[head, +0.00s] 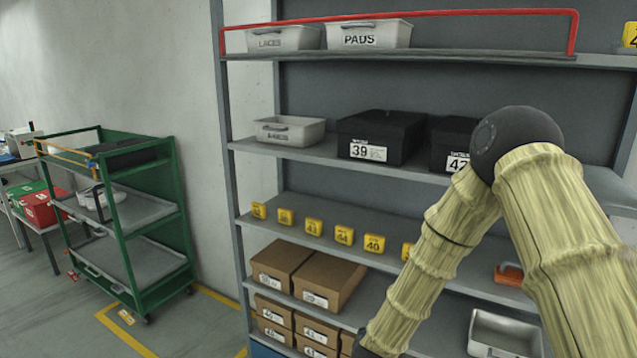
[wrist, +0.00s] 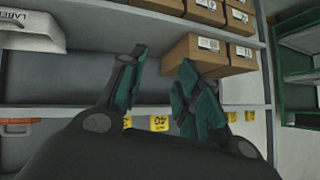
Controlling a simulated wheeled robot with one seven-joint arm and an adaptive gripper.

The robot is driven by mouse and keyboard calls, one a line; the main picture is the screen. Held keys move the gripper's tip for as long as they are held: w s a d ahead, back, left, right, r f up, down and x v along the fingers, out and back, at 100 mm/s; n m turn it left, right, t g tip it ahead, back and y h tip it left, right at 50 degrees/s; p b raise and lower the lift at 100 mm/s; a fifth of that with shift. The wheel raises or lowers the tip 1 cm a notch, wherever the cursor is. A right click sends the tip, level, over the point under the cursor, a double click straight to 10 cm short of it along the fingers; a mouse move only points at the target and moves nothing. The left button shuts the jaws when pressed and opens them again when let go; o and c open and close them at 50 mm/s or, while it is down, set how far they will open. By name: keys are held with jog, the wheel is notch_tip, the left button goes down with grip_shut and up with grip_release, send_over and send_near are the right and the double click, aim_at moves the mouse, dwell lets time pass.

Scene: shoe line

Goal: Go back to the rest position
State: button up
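My gripper (wrist: 163,58) shows in the wrist view with its two dark green fingers apart. Nothing is held between them. In the head view my sleeved arm bends at a black joint and runs down past the bottom edge, so the gripper is out of sight there. In front of the arm stands a grey shelf rack (head: 232,200). The wrist view sees the rack upside down, with brown boxes (wrist: 195,52) beyond the fingers.
The rack holds black boxes (head: 380,137), pale bins (head: 289,130), yellow number tags (head: 314,227) and brown cartons (head: 283,263). A metal tray (head: 504,334) and an orange-handled item (head: 510,273) lie near my arm. A green cart (head: 137,283) stands left, with open floor before it.

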jog(key=s+d+f+n+g+y+b, duration=0.1)
jog(key=s+d+f+n+g, duration=0.15)
jog(key=s+f, duration=0.8)
jog(key=s+d+f+n+g+b, duration=0.1)
jog(key=s+d+f+g+b, duration=0.15)
jog(key=s+f, duration=0.8)
jog(key=s+d+f+g, duration=0.2)
jog(key=s, duration=1)
jog(key=s+d+f+n+g+b, duration=0.1)
jog(key=s+d+f+g, duration=0.1)
jog(key=s, duration=1)
jog(key=shift+s+f+g+y, duration=0.25)
jog(key=shift+g+y, duration=0.15)
jog(key=shift+g, duration=0.1)
